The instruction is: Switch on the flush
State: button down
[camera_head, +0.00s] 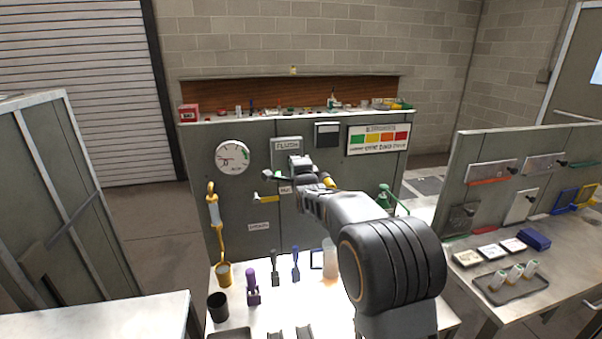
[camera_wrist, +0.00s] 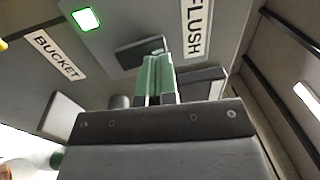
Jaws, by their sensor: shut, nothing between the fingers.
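The FLUSH sign (camera_head: 287,147) is on the grey upright panel, just above my gripper in the head view. In the wrist view, the FLUSH label (camera_wrist: 197,27) is at the top, just right of the fingertips. My gripper (camera_wrist: 155,75) has green fingers pressed together with nothing between them; it also shows in front of the panel in the head view (camera_head: 275,176). A dark flat piece (camera_wrist: 136,53) lies beside and behind the fingertips; I cannot tell whether they touch it. The fingers and gripper body hide part of the area below the label.
A lit green square (camera_wrist: 86,19) and a BUCKET label (camera_wrist: 55,55) are left of the fingers. A round gauge (camera_head: 232,157) and a yellow-handled lever (camera_head: 268,199) are on the panel. A purple object (camera_head: 252,287) and a black cup (camera_head: 218,307) stand on the bench below.

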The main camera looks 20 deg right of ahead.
jog(key=s+a+r+b, duration=0.1)
jog(key=s+b, duration=0.3)
jog(key=s, duration=0.9)
jog(key=shift+r, duration=0.6)
jog(key=s+f+n+g, duration=0.4)
jog(key=f+n+g, duration=0.15)
jog(key=f, duration=0.25)
jog(key=s+f+n+g, duration=0.4)
jog(key=f+n, duration=0.2)
jog(key=f, duration=0.2)
jog(key=s+f+n+g+p, duration=0.1)
jog(key=s+n+g, duration=0.2)
jog(key=s, duration=0.6)
jog(key=s+a+f+n+g+p, duration=0.1)
jog(key=s+f+n+g+p, duration=0.1)
jog(key=s, duration=0.8)
jog(key=shift+s+a+f+n+g+y, duration=0.35)
jog(key=shift+n+g, duration=0.2)
jog(key=shift+n, duration=0.5)
